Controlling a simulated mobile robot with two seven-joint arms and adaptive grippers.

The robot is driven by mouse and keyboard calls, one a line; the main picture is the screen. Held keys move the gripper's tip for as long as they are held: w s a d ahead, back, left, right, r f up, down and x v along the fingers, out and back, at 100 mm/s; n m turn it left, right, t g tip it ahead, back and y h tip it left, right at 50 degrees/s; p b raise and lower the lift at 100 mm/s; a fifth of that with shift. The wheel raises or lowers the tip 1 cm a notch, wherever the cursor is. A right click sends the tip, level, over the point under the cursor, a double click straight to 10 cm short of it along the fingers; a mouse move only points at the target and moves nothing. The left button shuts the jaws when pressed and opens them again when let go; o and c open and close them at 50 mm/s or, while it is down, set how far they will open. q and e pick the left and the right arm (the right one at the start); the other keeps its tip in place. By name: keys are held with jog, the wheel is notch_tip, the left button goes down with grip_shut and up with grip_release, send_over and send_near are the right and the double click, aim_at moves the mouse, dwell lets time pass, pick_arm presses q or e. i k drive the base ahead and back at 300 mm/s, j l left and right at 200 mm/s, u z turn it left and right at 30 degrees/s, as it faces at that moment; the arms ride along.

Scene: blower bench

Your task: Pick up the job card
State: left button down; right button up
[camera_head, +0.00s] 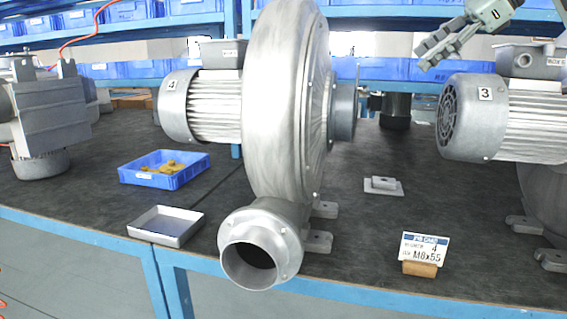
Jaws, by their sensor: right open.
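The job card (425,247) is a white card with a blue top band, reading "JOB CARD", "4" and "M8x55". It stands upright in a small wooden block (420,269) near the front edge of the bench, right of the middle blower. My right gripper (428,55) is at the upper right, high above and behind the card, beside the motor marked 3. It is open and nothing shows between its fingers. My left gripper is not in view.
A large grey blower (285,100) with motor 4 stands mid-bench. Another blower with motor 3 (525,118) stands right. A blue bin (165,178) with yellowish parts, a metal tray (165,238) and a small plate (383,188) lie on the dark bench top (350,235). The bench around the card is clear.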

aim_at(421, 254)
jog(key=k, duration=1.2)
